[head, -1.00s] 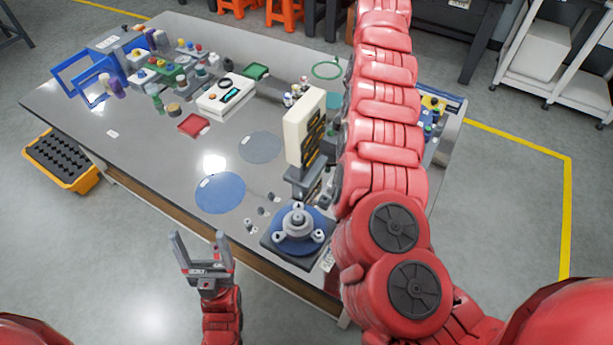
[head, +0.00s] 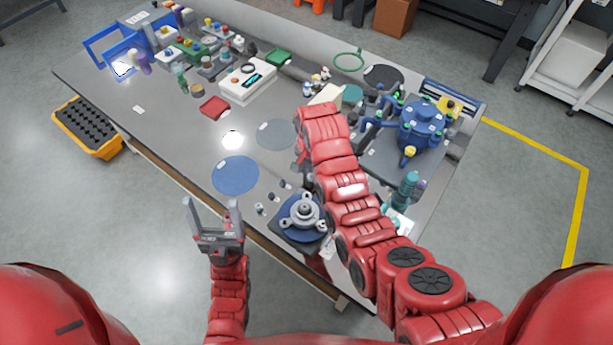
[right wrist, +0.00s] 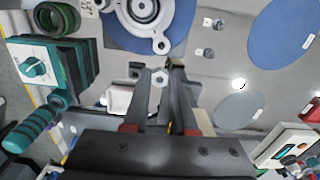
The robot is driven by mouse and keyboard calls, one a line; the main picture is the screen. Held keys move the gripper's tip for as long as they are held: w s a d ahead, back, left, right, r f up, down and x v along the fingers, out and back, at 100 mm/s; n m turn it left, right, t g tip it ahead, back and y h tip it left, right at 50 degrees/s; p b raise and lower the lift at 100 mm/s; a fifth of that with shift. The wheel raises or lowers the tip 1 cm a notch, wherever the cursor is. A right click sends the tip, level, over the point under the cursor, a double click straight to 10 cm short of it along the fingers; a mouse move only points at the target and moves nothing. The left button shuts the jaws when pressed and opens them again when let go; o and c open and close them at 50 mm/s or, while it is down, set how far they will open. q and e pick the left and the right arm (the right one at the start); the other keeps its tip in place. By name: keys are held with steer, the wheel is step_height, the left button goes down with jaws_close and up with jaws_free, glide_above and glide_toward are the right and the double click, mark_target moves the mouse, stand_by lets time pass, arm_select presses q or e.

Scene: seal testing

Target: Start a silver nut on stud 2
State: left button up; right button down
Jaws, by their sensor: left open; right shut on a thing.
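A grey round flange with lugs (head: 303,211) sits on a dark square base with a blue disc at the table's front edge. It also shows at the top of the right wrist view (right wrist: 143,10). I cannot tell which of its studs is stud 2. My right gripper (right wrist: 168,72) is shut on a silver nut (right wrist: 158,77), held at the fingertips, apart from the flange's near lug (right wrist: 162,45). In the head view my right arm mostly hides this gripper. My left gripper (head: 214,207) is open and empty, in front of the table edge, left of the flange.
Small grey parts (head: 261,208) lie left of the flange, near a blue disc mat (head: 236,175) and a grey disc mat (head: 277,134). A blue pump-like unit (head: 421,124) stands right of my right arm. A teal-handled object (right wrist: 35,130) is at left in the wrist view.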

mark_target(307, 194)
steer(key=shift+s+a+f+m, duration=0.15)
steer(key=shift+s+a+f, duration=0.1)
steer(key=shift+s+f, duration=0.25)
steer(key=shift+s+a+f+m, duration=0.15)
steer(key=shift+s+a+f, duration=0.1)
steer(key=shift+f, duration=0.65)
step_height(307, 194, down, 3)
steer(key=shift+f+b, duration=0.1)
steer(key=shift+b, duration=0.5)
steer(key=n+p, duration=0.4)
steer(key=shift+r, duration=0.3)
steer(key=shift+f+n, duration=0.3)
steer(key=shift+n, duration=0.7)
steer(key=n, duration=0.3)
steer(key=shift+w+n, duration=0.1)
steer(key=shift+n, duration=1)
steer(key=shift+f+n, duration=0.1)
steer(key=shift+n, duration=0.3)
